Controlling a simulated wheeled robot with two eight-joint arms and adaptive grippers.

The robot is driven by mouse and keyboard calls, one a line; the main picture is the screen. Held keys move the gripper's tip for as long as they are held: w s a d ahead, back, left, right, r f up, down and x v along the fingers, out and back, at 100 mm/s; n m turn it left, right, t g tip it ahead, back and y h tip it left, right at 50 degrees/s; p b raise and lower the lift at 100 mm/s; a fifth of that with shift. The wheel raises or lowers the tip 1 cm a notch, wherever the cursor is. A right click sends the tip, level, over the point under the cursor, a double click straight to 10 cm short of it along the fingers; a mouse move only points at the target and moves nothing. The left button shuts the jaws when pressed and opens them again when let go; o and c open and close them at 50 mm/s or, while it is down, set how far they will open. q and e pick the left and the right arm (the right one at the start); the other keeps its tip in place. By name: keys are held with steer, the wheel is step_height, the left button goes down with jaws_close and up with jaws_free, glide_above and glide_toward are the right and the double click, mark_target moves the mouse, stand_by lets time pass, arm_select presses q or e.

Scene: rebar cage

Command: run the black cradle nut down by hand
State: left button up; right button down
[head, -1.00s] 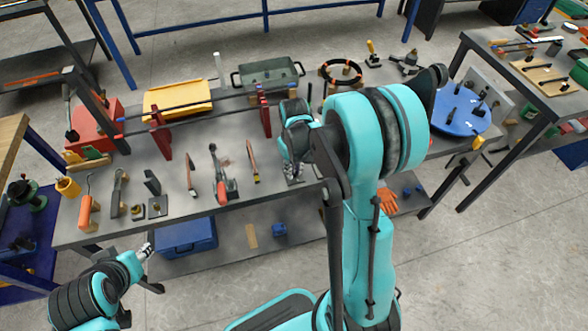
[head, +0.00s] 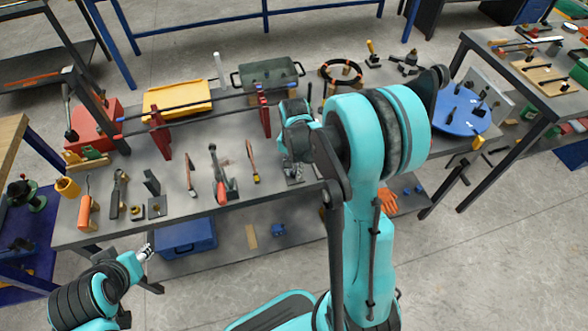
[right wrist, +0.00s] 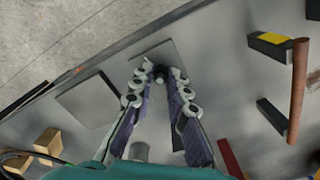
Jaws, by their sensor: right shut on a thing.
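In the right wrist view the black cradle nut (right wrist: 161,73) is a small dark shape between the fingertips of my right gripper (right wrist: 162,76). The fingers meet around it, and much of it is hidden by them. It sits over a grey plate (right wrist: 158,55) on the bench. In the head view my right gripper (head: 293,168) reaches down to the bench near its front edge, partly covered by my own arm. My left gripper (head: 146,252) hangs in front of the bench at the lower left, away from the nut; its fingers are too small to judge.
The grey bench (head: 205,198) carries an orange-handled tool (head: 87,212), red clamp posts (head: 265,117), a yellow tray (head: 178,98) and a blue disc (head: 462,112). Wooden blocks (right wrist: 48,142) and a brown rod (right wrist: 298,92) flank my right gripper.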

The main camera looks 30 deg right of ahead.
mark_target(294, 172)
steer(key=m, duration=0.6)
steer(key=shift+m, duration=0.4)
stand_by(0.3)
steer(key=c, duration=1.5)
jaws_free()
step_height(294, 172, up, 12)
